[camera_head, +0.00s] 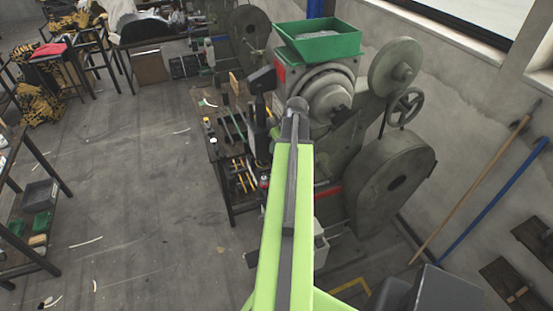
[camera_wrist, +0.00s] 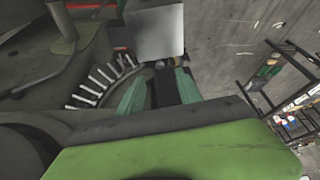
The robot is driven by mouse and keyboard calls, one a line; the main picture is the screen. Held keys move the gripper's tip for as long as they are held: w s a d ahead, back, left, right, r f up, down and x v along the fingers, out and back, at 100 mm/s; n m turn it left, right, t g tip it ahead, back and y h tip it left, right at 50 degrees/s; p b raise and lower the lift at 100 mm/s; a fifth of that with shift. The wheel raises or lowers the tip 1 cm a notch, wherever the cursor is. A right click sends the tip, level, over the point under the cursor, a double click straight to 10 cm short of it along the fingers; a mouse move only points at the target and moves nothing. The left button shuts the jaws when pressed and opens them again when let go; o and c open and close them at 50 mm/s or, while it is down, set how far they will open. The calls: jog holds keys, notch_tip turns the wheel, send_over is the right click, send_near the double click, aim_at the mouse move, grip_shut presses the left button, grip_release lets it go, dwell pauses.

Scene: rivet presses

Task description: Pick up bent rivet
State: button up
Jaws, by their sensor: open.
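In the wrist view, several pale rivets (camera_wrist: 98,83) stand in a curved row along the edge of a round feed dial on the press. I cannot tell which of them is bent. My gripper (camera_wrist: 160,88) is open, its two greenish fingers spread beside the right end of the row. I see no rivet between the fingers, though the gap is dark. In the head view, my green arm reaches up to the press (camera_head: 325,95); the rivets cannot be made out there and my fingertips are hidden.
A green bin (camera_head: 318,40) sits on top of the press. A large flywheel (camera_head: 390,187) and a handwheel (camera_head: 405,107) stand at its right. A workbench with tools (camera_head: 230,130) stands left of it. The floor (camera_head: 130,190) further left is mostly open.

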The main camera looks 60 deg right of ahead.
jog(key=b+x, duration=0.1)
jog(key=x, duration=0.1)
jog(key=b+x, duration=0.4)
jog(key=shift+s+a+f, duration=0.1)
jog(key=shift+s+a, duration=0.05)
jog(key=shift+s, duration=0.1)
grip_shut()
